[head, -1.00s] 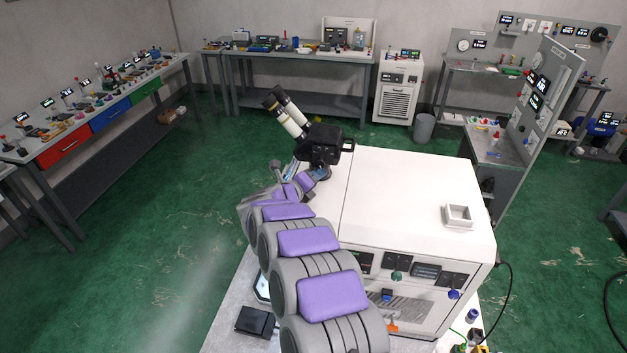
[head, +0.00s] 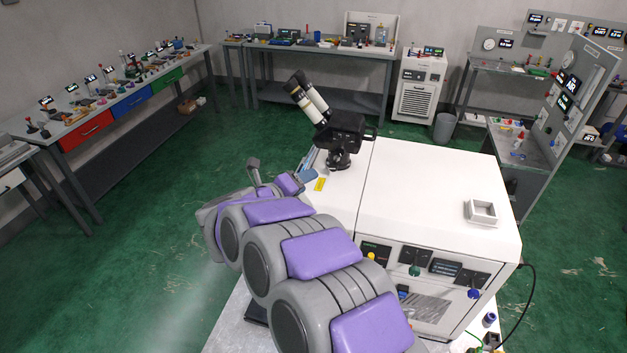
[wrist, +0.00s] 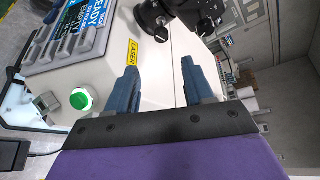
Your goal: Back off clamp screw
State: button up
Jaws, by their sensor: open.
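The black microscope head (head: 345,130) with two pale eyepiece tubes stands on the left end of the white machine (head: 440,200). In the wrist view, the microscope's dark base (wrist: 165,15) and its small round knobs show at the top. I cannot tell which of these, if any, is the clamp screw. My gripper (wrist: 160,75) is open, with two blue fingers apart and nothing between them. Its fingers point toward the microscope base, a little short of it.
A yellow laser label (wrist: 132,50), a green button (wrist: 81,99) and a keypad with a display (wrist: 75,30) lie left of the fingers. A small square white tray (head: 482,212) sits on the machine top. Workbenches line the walls; green floor is open at left.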

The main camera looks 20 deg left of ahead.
jog(key=shift+v, duration=1.35)
jog(key=shift+f+b, duration=0.1)
jog(key=shift+b, duration=0.2)
